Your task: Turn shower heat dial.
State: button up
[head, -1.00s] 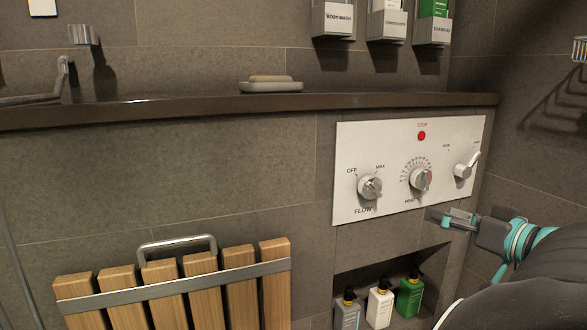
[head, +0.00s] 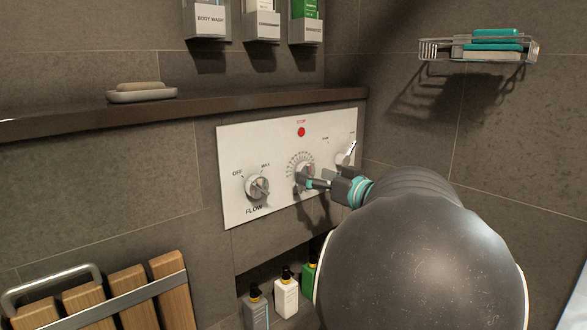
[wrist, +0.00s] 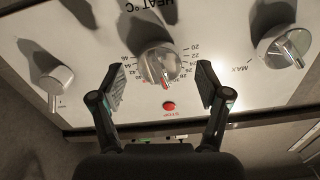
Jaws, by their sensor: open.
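The heat dial (wrist: 158,66) is a round silver knob with a red pointer, ringed by printed numbers, in the middle of the white control panel (head: 240,150). In the wrist view it lies between the two spread fingers of my gripper (wrist: 164,85), with a gap on each side. In the head view my gripper (head: 312,182) is at the heat dial (head: 302,172) and partly covers it. The flow knob (head: 257,187) is on the panel's left, and also shows at the right of the wrist view (wrist: 285,47).
A lever (head: 346,153) is on the panel's right, and a red stop button (head: 301,132) sits above the heat dial. A ledge (head: 200,105) juts out above the panel. A niche with bottles (head: 286,295) is below. A wire basket (head: 480,48) hangs at right.

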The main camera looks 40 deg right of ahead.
jog(key=shift+w+a, duration=0.1)
jog(key=shift+w, duration=1.2)
jog(key=shift+c, duration=0.2)
jog(key=c, duration=1.1)
